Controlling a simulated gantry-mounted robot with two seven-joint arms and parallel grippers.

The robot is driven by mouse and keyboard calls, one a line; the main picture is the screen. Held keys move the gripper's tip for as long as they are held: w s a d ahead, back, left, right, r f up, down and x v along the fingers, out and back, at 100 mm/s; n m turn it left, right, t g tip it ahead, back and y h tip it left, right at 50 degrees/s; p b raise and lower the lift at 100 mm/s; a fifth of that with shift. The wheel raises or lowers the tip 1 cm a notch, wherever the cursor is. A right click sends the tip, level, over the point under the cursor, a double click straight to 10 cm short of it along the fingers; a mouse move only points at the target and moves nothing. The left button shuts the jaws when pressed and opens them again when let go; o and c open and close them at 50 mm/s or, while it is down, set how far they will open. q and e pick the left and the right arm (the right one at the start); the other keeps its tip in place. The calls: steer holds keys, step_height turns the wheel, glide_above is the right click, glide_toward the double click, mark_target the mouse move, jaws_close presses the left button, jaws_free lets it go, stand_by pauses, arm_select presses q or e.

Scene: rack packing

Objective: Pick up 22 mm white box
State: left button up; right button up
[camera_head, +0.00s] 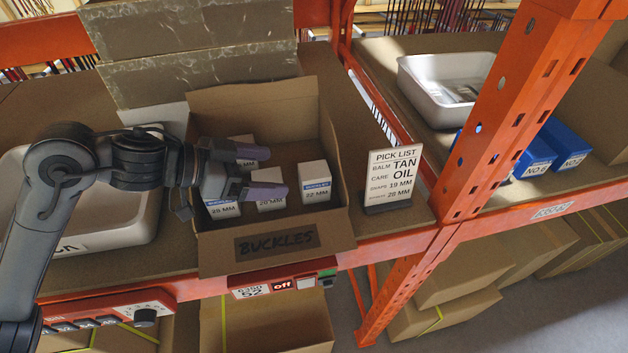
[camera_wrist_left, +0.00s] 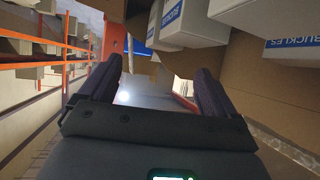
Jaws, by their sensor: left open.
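Several small white boxes stand inside an open cardboard carton marked BUCKLES (camera_head: 275,241). The right-hand white box (camera_head: 316,186) has a blue stripe and a label that reads 22 or 32 MM; I cannot tell which. Another white box (camera_head: 268,205) stands left of it, and a further white box (camera_head: 222,209) is at the front left. A white box at the back (camera_head: 243,140) is partly hidden by my gripper. My left gripper (camera_head: 268,171) is open and empty over the carton, pointing right. The wrist view shows its fingers apart (camera_wrist_left: 157,88), with white boxes (camera_wrist_left: 194,22) at the top.
A pick list sign (camera_head: 392,178) stands right of the carton. An orange rack post (camera_head: 500,110) rises further right.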

mark_target(308, 172)
arm_select(q)
steer(key=p+x, duration=0.1)
steer(key=x, duration=0.3)
steer(key=shift+d, duration=0.15)
steer(key=p+x, duration=0.1)
steer(key=x, duration=0.3)
steer(key=shift+w+p, duration=0.35)
steer(key=shift+w+d+f, duration=0.2)
steer(key=shift+d+f, duration=0.25)
steer(key=shift+d, duration=0.05)
steer(key=c, duration=1.2)
steer(key=shift+c, duration=0.6)
steer(key=shift+r, duration=0.1)
